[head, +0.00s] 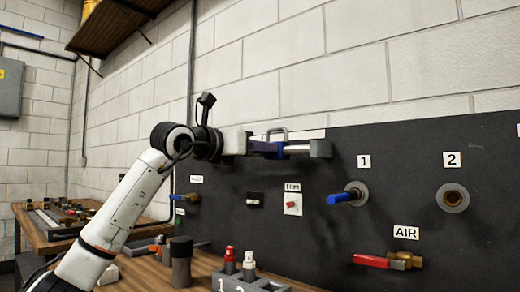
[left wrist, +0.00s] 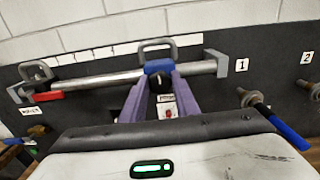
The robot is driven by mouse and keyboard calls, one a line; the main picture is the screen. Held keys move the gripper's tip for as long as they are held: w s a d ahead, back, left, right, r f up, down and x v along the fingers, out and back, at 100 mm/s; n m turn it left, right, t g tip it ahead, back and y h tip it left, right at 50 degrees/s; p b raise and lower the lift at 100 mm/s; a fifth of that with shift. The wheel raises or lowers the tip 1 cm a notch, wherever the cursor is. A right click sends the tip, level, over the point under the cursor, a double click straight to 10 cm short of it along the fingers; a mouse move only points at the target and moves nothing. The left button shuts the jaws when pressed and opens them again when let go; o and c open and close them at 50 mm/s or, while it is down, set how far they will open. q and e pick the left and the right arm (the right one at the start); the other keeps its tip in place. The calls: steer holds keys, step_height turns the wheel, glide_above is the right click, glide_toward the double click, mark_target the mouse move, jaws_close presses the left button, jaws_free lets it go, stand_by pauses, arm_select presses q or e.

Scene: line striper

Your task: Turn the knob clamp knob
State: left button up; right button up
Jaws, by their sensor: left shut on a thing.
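A grey bar (left wrist: 110,80) is mounted across the dark wall panel, and it also shows in the head view (head: 303,149). A blue clamp (left wrist: 158,66) sits on the bar, with a black knob (left wrist: 156,82) at its front. My left gripper (left wrist: 161,86) has its two purple fingers on either side of the knob and is shut on it. In the head view my left gripper (head: 268,148) reaches the bar from the left, and its hand hides the bar's left part and the knob. My right gripper is in neither view.
To the right are a blue-handled valve (head: 346,196) under label 1, a bare round fitting (head: 453,198) under label 2 and a red AIR lever (head: 380,261). A red switch (head: 292,204) is below the bar. Bottles (head: 181,262) and a grey holder (head: 256,283) stand on the bench.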

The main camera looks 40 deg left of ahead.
arm_select(q)
steer(key=shift+n, duration=0.3)
steer(key=n, duration=0.8)
steer(key=n+p, duration=0.1)
steer(key=n, duration=1.7)
steer(key=shift+a+f, duration=0.1)
steer(key=shift+f, duration=0.25)
steer(key=o, duration=1)
steer(key=shift+p, duration=0.3)
